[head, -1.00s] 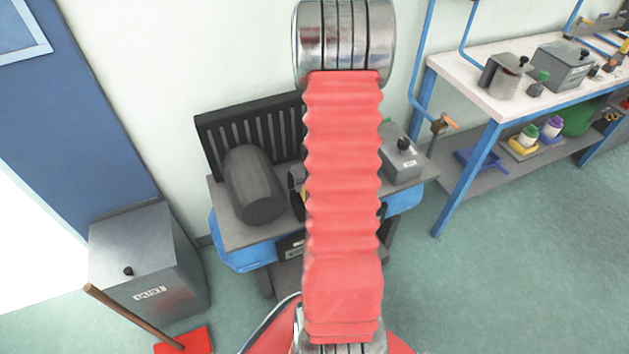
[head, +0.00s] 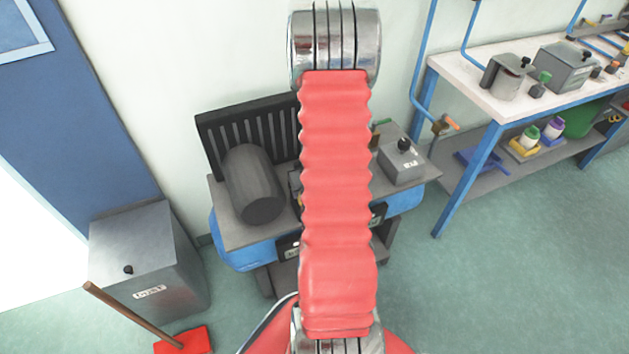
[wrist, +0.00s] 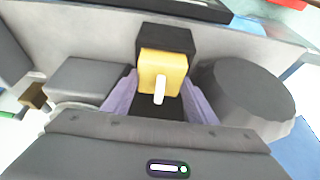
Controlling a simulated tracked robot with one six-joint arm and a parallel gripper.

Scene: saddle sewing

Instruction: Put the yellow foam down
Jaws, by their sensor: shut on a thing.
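The yellow foam (wrist: 165,70) is a small block with a white mark on its face, seen in the wrist view. My gripper (wrist: 162,84) has lavender fingers on both sides of the foam and is shut on it. A black block or holder (wrist: 164,38) shows directly behind the foam; I cannot tell whether they touch. In the head view my red arm hides the foam and the gripper.
The grey bench (head: 235,234) carries a dark cylinder (head: 254,185) at left, also in the wrist view (wrist: 243,92), and a grey box (head: 401,164) at right. A black slatted panel (head: 245,127) stands behind. A dust bin (head: 140,265) and a worktable (head: 462,87) stand at the sides.

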